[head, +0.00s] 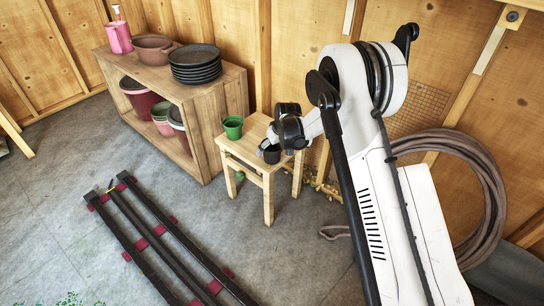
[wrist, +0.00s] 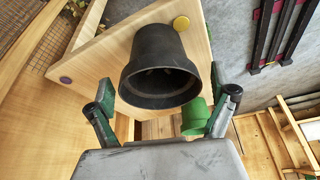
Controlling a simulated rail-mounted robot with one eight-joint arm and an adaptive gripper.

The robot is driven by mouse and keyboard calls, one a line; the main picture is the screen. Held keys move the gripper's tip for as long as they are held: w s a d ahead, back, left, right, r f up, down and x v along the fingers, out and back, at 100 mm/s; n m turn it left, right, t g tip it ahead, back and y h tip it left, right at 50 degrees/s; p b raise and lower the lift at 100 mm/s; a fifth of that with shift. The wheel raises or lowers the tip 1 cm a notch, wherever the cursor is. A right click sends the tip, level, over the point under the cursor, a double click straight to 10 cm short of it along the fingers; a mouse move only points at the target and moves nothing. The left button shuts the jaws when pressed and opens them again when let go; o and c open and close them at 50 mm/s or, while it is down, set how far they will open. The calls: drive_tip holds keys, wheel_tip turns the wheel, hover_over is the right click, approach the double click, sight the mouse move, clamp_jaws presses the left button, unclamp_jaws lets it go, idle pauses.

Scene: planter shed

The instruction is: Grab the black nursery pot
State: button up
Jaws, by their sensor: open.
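The black nursery pot (head: 272,155) stands on a small wooden stool (head: 245,152), partly hidden by my gripper in the head view. In the wrist view the black pot (wrist: 158,60) is large and central, with its wide open rim toward my gripper. My gripper (wrist: 162,88) is open, with one green-padded finger to each side of the pot's rim. A gap shows on both sides, and nothing is held. In the head view my gripper (head: 270,146) is right at the pot; contact cannot be told there.
A green pot (head: 233,127) stands on the stool left of the black one; it also shows in the wrist view (wrist: 196,117). A wooden shelf (head: 200,100) with several pots and stacked black saucers (head: 195,63) is at left. Dark rails (head: 150,230) lie on the floor. A coiled hose (head: 495,190) hangs at right.

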drive_tip(key=shift+w+a+f, duration=0.15)
drive_tip(key=shift+w+f, duration=0.1)
drive_tip(key=shift+f, duration=0.4)
drive_tip(key=c, duration=1.1)
drive_tip(key=shift+r, duration=0.2)
